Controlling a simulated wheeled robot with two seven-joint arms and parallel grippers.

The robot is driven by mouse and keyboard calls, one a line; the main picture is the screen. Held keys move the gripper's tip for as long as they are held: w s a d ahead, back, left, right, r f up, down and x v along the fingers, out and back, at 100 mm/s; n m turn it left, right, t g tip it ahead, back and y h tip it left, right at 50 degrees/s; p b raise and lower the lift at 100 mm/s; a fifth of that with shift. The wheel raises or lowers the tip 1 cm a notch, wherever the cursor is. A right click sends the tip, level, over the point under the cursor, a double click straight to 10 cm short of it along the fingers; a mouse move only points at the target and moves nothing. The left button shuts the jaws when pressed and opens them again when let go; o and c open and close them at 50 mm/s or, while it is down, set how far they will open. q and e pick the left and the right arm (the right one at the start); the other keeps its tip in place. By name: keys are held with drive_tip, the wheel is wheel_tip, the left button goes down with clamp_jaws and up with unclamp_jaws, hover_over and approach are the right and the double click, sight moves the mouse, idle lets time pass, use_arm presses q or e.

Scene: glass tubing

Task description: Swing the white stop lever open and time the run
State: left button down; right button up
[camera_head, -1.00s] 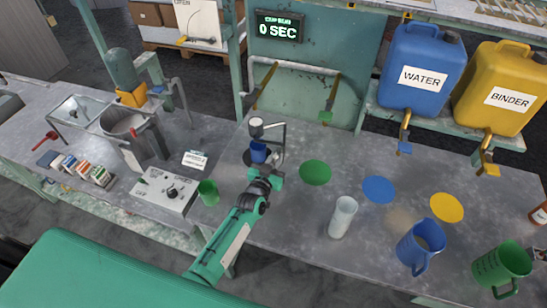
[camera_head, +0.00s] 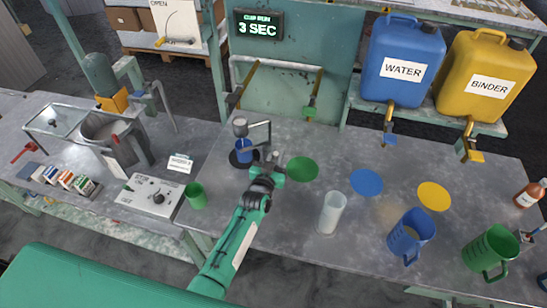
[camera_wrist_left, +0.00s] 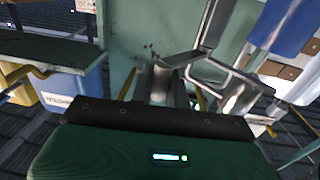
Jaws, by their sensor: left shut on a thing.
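The flow-cup stand stands on the bench in the head view, with a small metal cup (camera_head: 240,128) at the top and a blue cup (camera_head: 243,152) below it. The timer display (camera_head: 257,25) on the back panel reads 3 SEC. My left gripper (camera_head: 269,164) is at the right of the blue cup, low beside the stand. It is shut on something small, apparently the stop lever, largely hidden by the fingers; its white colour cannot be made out. The wrist view shows metal stand bars (camera_wrist_left: 208,40) past the gripper. My right gripper is out of view.
A green cup (camera_head: 196,196) and a control box (camera_head: 150,195) stand left of my arm. A clear cylinder (camera_head: 331,213), blue pitcher (camera_head: 411,237) and green pitcher (camera_head: 490,252) stand right. WATER (camera_head: 402,62) and BINDER (camera_head: 485,77) jugs stand behind.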

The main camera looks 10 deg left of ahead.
use_arm(q)
drive_tip(key=shift+d, duration=0.15)
drive_tip(key=c, duration=1.4)
unclamp_jaws()
drive_tip(key=shift+w, duration=0.1)
drive_tip(key=shift+s+f, duration=0.1)
drive_tip(key=shift+s, duration=0.35)
drive_tip(key=s+a+b, duration=0.1)
drive_tip(key=s+b, duration=0.2)
drive_tip(key=s, duration=0.9)
drive_tip(key=shift+s+a, duration=0.25)
drive_tip(key=shift+s, duration=0.15)
